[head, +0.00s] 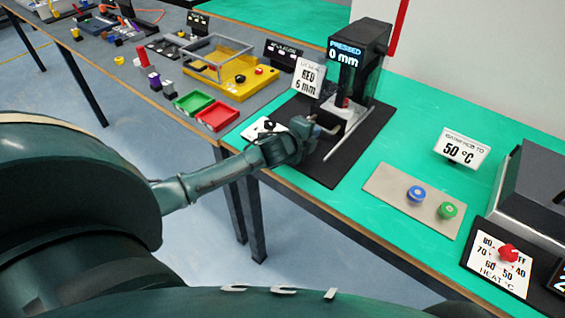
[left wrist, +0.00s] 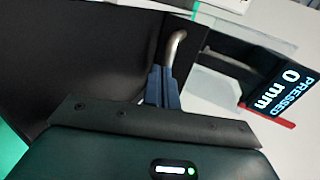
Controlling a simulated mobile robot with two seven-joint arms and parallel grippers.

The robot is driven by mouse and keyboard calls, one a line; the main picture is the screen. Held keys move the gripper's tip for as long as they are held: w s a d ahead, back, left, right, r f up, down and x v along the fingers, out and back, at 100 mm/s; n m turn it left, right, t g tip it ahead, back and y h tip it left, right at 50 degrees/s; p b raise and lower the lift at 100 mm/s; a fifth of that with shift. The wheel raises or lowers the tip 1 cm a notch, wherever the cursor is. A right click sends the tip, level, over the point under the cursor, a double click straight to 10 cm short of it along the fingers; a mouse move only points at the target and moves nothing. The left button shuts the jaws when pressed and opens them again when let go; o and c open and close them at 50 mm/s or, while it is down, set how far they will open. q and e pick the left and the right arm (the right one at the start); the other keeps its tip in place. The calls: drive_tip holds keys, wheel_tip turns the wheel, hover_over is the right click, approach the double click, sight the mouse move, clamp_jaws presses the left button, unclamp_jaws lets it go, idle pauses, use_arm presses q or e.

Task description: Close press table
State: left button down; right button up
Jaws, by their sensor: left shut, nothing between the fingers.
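The black press (head: 362,55) stands on a black mat on the green bench, with its display reading "PRESSED 0 mm". Its pale press table (head: 347,112) sits low at the front, with a light rail reaching toward the bench front. A red piece shows on it under the press head. My left gripper (head: 314,128) is at the near left side of the press table. In the left wrist view its blue fingers (left wrist: 162,88) are together and empty. A bent metal handle (left wrist: 174,47) is just beyond the fingertips; I cannot tell whether they touch. My right gripper is not in view.
A sign reading 6 mm (head: 308,77) stands left of the press, and a red lever (head: 398,28) rises at its right. Green (head: 193,102) and red trays (head: 217,116) lie left. A beige plate (head: 412,203) with blue and green knobs lies right. Green bench between is clear.

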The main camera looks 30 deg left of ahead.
use_arm(q)
drive_tip(key=w, duration=0.2)
drive_tip(key=shift+w+d, duration=0.15)
drive_tip(key=shift+w, duration=0.2)
drive_tip(key=shift+r, duration=0.1)
drive_tip(key=shift+w+r, duration=0.1)
